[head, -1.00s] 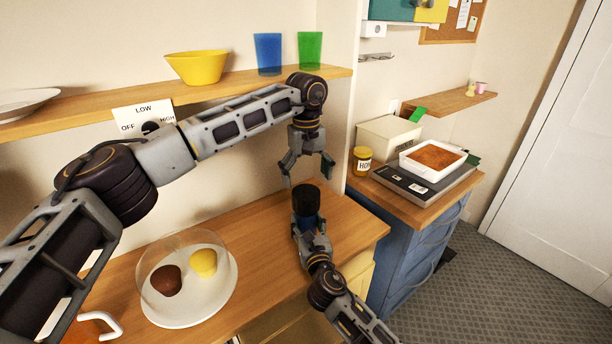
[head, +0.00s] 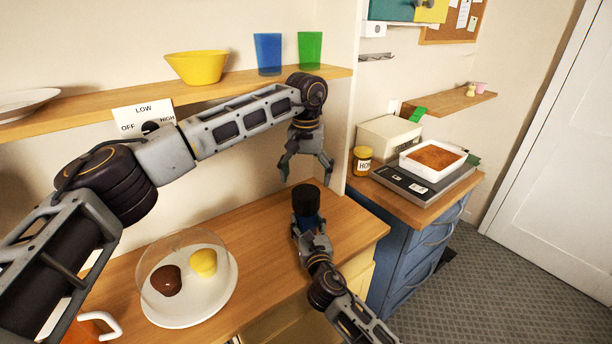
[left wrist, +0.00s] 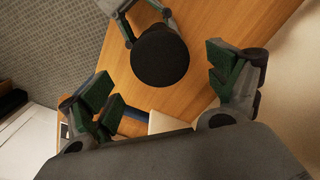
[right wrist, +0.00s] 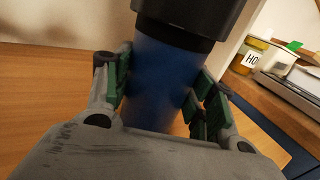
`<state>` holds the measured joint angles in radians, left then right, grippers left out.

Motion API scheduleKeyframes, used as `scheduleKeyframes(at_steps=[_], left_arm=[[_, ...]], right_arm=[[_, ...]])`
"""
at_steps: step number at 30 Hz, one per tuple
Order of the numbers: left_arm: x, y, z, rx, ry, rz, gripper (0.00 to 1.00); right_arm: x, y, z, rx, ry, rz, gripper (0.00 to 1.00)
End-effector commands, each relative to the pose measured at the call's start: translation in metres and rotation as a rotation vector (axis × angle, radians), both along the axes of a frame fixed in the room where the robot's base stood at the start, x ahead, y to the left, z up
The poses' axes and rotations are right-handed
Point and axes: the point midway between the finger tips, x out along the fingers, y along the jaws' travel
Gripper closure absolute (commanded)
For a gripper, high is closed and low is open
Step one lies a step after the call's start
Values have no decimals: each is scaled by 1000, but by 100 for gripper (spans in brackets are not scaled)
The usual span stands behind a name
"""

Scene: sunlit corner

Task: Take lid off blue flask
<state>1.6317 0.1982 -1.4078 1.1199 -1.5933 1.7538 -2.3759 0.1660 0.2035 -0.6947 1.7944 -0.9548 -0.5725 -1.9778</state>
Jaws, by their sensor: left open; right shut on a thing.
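The blue flask (head: 309,222) stands upright on the wooden counter, with its black lid (head: 305,198) on top. In the right wrist view the blue body (right wrist: 160,82) sits between my right gripper's fingers, below the dark lid (right wrist: 186,18). My right gripper (head: 306,232) is shut on the flask's body. My left gripper (head: 307,178) is open and empty above the lid, fingers pointing down, apart from it. In the left wrist view the round lid top (left wrist: 160,56) lies between and beyond the open fingers. The flask's body is mostly hidden there under the lid.
A white plate (head: 212,300) with two muffins under a clear dome stands left on the counter. A shelf (head: 225,94) above holds a yellow bowl, a blue cup and a green cup. A honey jar (head: 362,161) and scale (head: 400,180) stand on the right cabinet.

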Motion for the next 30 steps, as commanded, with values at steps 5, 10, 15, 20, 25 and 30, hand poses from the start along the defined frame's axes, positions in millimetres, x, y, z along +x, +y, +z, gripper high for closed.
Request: scheduleKeyframes(at_steps=[5,10,15,20,25,30], left_arm=[[0,0,0,0,0,1,10],[0,0,-4,0,1,1,10],[0,0,-15,0,1,2,10],[0,0,-32,0,3,2,10],[0,0,-52,0,2,2,10],[0,0,-68,0,1,2,10]], right_arm=[[0,0,0,0,1,0,100],[0,0,0,0,1,0,100],[0,0,0,0,1,0,100],[0,0,0,0,1,0,100],[0,0,0,0,1,0,100],[0,0,0,0,1,0,100]])
